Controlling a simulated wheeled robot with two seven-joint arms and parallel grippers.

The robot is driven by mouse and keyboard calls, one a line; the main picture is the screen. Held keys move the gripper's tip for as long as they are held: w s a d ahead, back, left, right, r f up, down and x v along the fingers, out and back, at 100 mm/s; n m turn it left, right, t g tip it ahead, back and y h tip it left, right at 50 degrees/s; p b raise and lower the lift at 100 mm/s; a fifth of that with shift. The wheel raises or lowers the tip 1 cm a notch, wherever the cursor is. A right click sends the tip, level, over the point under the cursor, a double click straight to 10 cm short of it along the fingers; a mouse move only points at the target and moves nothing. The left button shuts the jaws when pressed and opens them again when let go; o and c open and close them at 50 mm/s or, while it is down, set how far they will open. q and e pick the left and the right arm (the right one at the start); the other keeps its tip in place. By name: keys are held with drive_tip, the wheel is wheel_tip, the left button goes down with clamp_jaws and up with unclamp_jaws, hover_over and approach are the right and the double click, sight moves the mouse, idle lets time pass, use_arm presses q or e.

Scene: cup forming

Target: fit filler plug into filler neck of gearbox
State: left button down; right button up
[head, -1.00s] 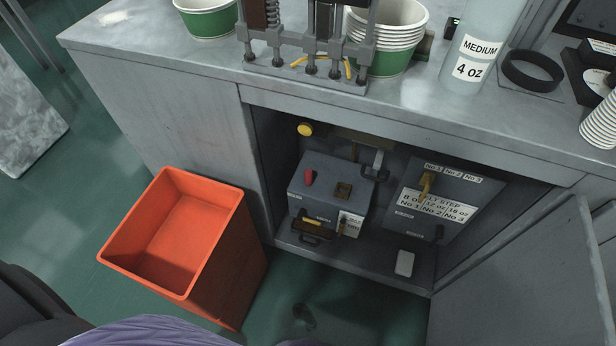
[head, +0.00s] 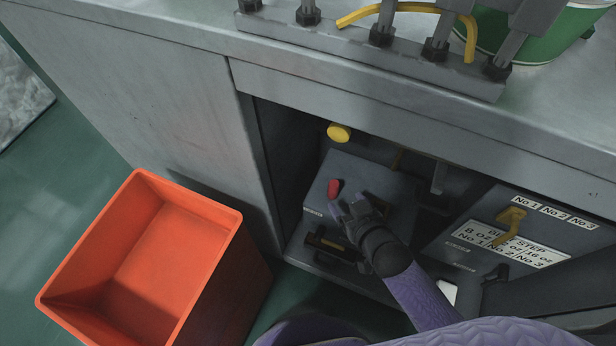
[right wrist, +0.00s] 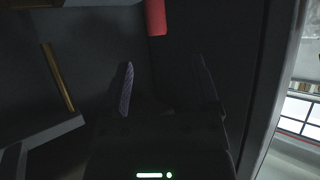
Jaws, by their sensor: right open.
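The gearbox (head: 322,192) is a dark grey box inside the open cabinet. A short red cylinder (head: 334,188), possibly the filler plug, is at its top; I cannot tell whether it stands in an opening. My right gripper (head: 348,206) is over the gearbox, open and empty, with its fingertips just below the red cylinder in the picture. In the right wrist view, the red cylinder (right wrist: 156,18) is at the top edge, beyond the two spread fingers (right wrist: 166,85) and apart from them. The filler neck cannot be made out; my gripper and arm cover part of the gearbox top. My left gripper is out of view.
An orange bin (head: 222,212) stands on the floor left of the cabinet opening. A yellow knob (head: 339,132) is behind the gearbox. A labelled panel with a yellow lever (head: 510,218) is at the right. The counter edge (head: 350,97) overhangs the opening.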

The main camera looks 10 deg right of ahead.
sight(335, 186)
drive_tip(key=b+x, duration=0.2)
drive_tip(key=x, duration=0.2)
drive_tip(key=b+x, duration=0.3)
drive_tip(key=shift+w+d+f, duration=0.15)
drive_tip(key=shift+w+f, duration=0.1)
drive_tip(key=shift+f, duration=0.15)
drive_tip(key=shift+w+b, duration=0.35)
drive_tip(key=shift+w, duration=0.05)
drive_tip(key=shift+r, duration=0.25)
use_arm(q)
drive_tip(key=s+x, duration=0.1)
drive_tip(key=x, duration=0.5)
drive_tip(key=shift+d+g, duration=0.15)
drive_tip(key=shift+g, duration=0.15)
use_arm(e)
clamp_jaws()
